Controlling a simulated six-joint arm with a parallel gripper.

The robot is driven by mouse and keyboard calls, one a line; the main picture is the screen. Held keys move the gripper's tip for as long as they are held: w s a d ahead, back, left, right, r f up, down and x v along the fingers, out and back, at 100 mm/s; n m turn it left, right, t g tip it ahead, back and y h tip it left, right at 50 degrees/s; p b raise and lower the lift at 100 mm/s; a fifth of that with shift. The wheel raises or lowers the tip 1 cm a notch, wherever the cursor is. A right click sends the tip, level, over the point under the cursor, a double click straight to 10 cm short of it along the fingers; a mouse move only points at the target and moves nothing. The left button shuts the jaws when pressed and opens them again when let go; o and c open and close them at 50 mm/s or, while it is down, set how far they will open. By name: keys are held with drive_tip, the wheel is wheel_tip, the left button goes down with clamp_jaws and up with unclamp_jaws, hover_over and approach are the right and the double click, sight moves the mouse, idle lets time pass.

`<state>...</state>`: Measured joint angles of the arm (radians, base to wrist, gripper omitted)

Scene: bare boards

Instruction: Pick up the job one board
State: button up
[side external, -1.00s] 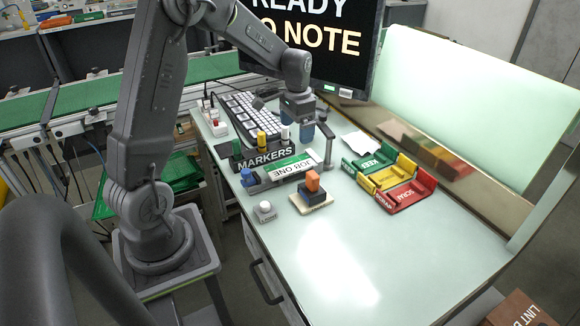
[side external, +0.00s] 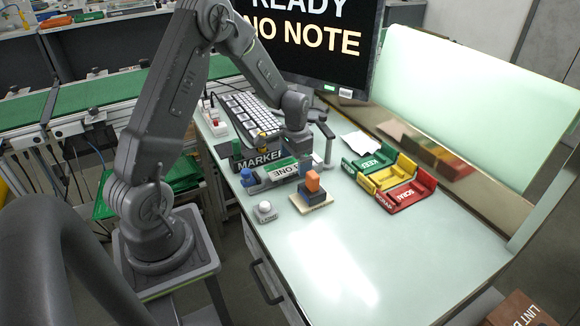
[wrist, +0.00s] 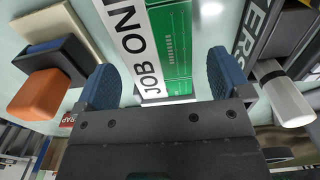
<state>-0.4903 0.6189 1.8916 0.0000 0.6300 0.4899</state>
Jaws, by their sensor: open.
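The job one board is a green circuit board with a white strip lettered JOB ONE. In the side view the job one board (side external: 284,170) lies in a grey holder (side external: 259,186) on the bench, its right part hidden by my gripper (side external: 304,163). In the wrist view the board (wrist: 168,50) lies ahead, between and beyond the blue fingertips of my gripper (wrist: 162,80). The fingers are open, with a finger on each side of the board and nothing held. I cannot tell if they touch it.
A marker rack (side external: 258,160) stands just behind the board. An orange-topped block (side external: 312,182) on a pale base (side external: 325,201) and a white button (side external: 265,207) stand in front. Green, yellow and red trays (side external: 390,180) are to the right. The front right bench is clear.

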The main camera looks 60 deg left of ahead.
drive_tip(key=c, duration=1)
